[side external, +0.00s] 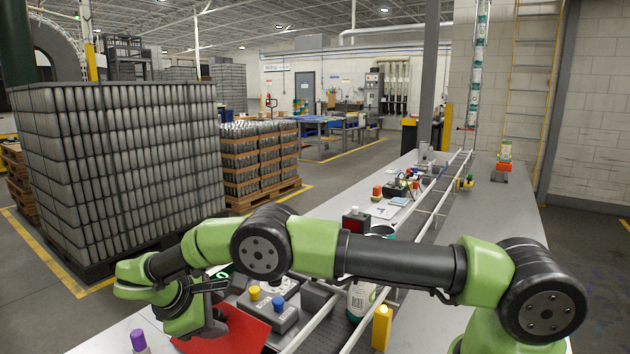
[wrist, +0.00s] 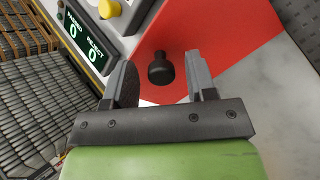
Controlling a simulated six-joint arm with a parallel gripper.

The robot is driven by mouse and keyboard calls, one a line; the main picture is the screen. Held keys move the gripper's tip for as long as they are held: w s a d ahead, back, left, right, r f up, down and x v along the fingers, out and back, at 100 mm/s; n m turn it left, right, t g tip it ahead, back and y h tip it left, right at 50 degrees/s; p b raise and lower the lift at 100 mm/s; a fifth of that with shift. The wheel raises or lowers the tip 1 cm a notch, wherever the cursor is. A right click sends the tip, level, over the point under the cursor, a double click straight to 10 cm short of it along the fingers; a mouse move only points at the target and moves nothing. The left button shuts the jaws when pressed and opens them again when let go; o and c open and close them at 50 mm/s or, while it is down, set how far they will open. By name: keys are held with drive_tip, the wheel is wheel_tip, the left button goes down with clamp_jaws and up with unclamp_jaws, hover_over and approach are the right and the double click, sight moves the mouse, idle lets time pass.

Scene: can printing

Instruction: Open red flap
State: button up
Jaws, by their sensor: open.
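The red flap (wrist: 225,30) is a flat red panel with a black knob (wrist: 160,70) standing on it. In the side view the flap (side external: 245,332) lies at the near end of the table, partly hidden by my arm. My gripper (wrist: 162,60) is open. In the wrist view its two fingers appear on either side of the knob, with a gap on both sides. I cannot tell how far the fingertips are above the flap. In the side view my gripper (side external: 212,288) is above the flap, and the knob is not visible there.
A counter display (wrist: 85,33) and a yellow button (wrist: 109,8) are beside the flap. In the side view, a grey box with yellow and blue buttons (side external: 268,312) stands to its right. A purple-capped bottle (side external: 139,342) is at the lower left. Conveyor rails run to the back.

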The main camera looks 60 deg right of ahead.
drive_tip(key=shift+d+f+y, duration=0.3)
drive_tip(key=shift+d+y, duration=0.45)
drive_tip(key=shift+y, duration=0.15)
drive_tip(key=d+f+y, duration=0.1)
drive_tip(key=y, duration=0.1)
drive_tip(key=d+f+y, duration=0.1)
drive_tip(key=shift+d+f+y, duration=0.2)
drive_tip(key=shift+d+y, duration=0.1)
drive_tip(key=shift+y, duration=0.1)
drive_tip(key=shift+d+f+y, duration=0.4)
drive_tip(key=shift+f+y, duration=0.25)
drive_tip(key=shift+y, duration=0.25)
wheel_tip(320, 180, up, 20)
drive_tip(key=m+t+y, duration=0.1)
drive_tip(key=m+t, duration=0.1)
drive_tip(key=m, duration=0.1)
hover_over(230, 308)
drive_tip(key=s, duration=0.4)
drive_tip(key=s+r+m+t, duration=0.1)
drive_tip(key=s+r+m, duration=0.2)
drive_tip(key=s+r, duration=0.2)
drive_tip(key=s+r+m+t, duration=0.2)
drive_tip(key=s+r, duration=0.3)
drive_tip(key=s, duration=0.4)
drive_tip(key=shift+s+a+m+y, duration=0.35)
drive_tip(key=shift+s+m+y, duration=0.05)
drive_tip(key=shift+m, duration=0.3)
